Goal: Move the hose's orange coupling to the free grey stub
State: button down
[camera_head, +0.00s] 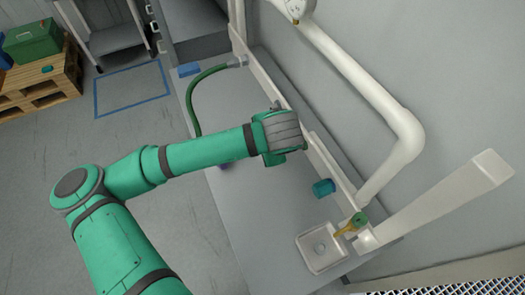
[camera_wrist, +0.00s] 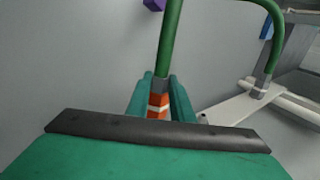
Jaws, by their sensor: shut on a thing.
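The orange coupling (camera_wrist: 157,104), with a pale band, is between the two teal fingers of my gripper (camera_wrist: 160,98) in the wrist view. My gripper is shut on it. The green hose (camera_wrist: 171,40) rises from the coupling's grey collar. The hose's other end meets a grey fitting (camera_wrist: 259,88) on a pale rail (camera_wrist: 232,112). In the head view the hose (camera_head: 194,100) arcs from the fitting (camera_head: 237,62) towards my arm. My wrist hides the fingers and coupling there. I cannot clearly make out the free grey stub; the coupling's lower end is hidden.
The rail (camera_head: 327,160) runs along the wall side of the grey bench (camera_head: 255,215). A teal cylinder (camera_head: 324,188), a white tray (camera_head: 313,262) and a yellow-green valve handle (camera_head: 351,226) are near the front. A thick white pipe (camera_head: 365,85) overhangs. A purple object (camera_wrist: 154,5) lies beyond the hose.

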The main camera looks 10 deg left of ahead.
jog(key=w+a+t, duration=0.1)
jog(key=w+a+t+y, duration=0.1)
jog(key=w+t, duration=0.1)
jog(key=w+a+f+t, duration=0.1)
jog(key=a, duration=0.1)
jog(key=shift+w+t+y, duration=0.3)
jog(key=shift+w, duration=0.1)
jog(key=shift+a+r+n+t+y, duration=0.5)
jog(key=shift+a+r+t+y, duration=0.8)
jog(key=shift+a+r+y, duration=0.4)
jog(key=shift+w+d, duration=0.35)
jog(key=shift+d, duration=0.3)
jog(key=shift+w+d, duration=0.3)
jog(key=shift+d, duration=0.3)
jog(key=shift+w+d, duration=0.35)
jog(key=shift+d, duration=0.3)
jog(key=shift+w+d, duration=0.65)
jog(key=shift+d, duration=0.35)
jog(key=c, duration=1.5)
grip_release()
